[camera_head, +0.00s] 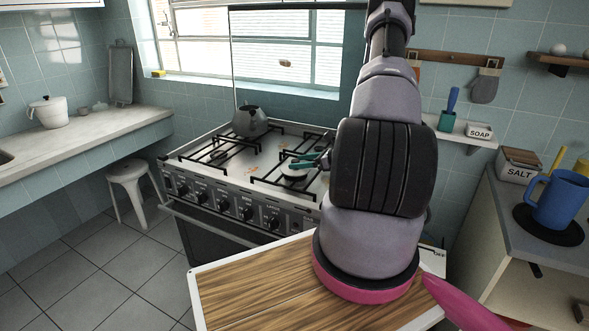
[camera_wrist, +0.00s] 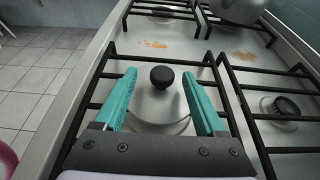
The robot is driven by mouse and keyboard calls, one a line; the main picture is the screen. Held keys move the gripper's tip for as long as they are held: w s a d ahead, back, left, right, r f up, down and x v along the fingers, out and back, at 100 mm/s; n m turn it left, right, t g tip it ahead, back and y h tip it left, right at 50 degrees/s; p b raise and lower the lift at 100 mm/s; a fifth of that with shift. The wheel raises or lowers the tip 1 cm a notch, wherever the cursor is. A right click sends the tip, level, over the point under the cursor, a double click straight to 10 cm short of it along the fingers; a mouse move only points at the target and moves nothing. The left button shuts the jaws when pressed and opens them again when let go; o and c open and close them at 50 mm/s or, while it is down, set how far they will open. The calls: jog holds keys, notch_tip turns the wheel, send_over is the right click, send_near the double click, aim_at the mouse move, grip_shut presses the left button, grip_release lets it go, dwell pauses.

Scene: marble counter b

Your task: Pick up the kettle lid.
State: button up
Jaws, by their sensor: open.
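The kettle lid (camera_wrist: 158,105) is a pale silver disc with a round black knob, lying on the front part of the stove top. My gripper (camera_wrist: 161,80) is open, with its teal fingers on either side of the knob in the wrist view and a gap on both sides. The fingers hide the lid's side edges. In the head view my gripper (camera_head: 305,161) is just over the lid (camera_head: 294,174), which is small and partly hidden there. The grey kettle (camera_head: 250,122) stands on the back left of the stove; its lower part shows in the wrist view (camera_wrist: 236,9).
The stove (camera_head: 222,180) has black raised pan grates (camera_wrist: 110,62) around the lid and orange stains on its top. Control knobs line its front. A wooden board (camera_head: 250,285) is in the foreground. A blue mug (camera_head: 560,199) stands on the right counter.

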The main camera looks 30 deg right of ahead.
jog(key=shift+x, duration=2.75)
jog(key=shift+d, duration=0.1)
grip_shut()
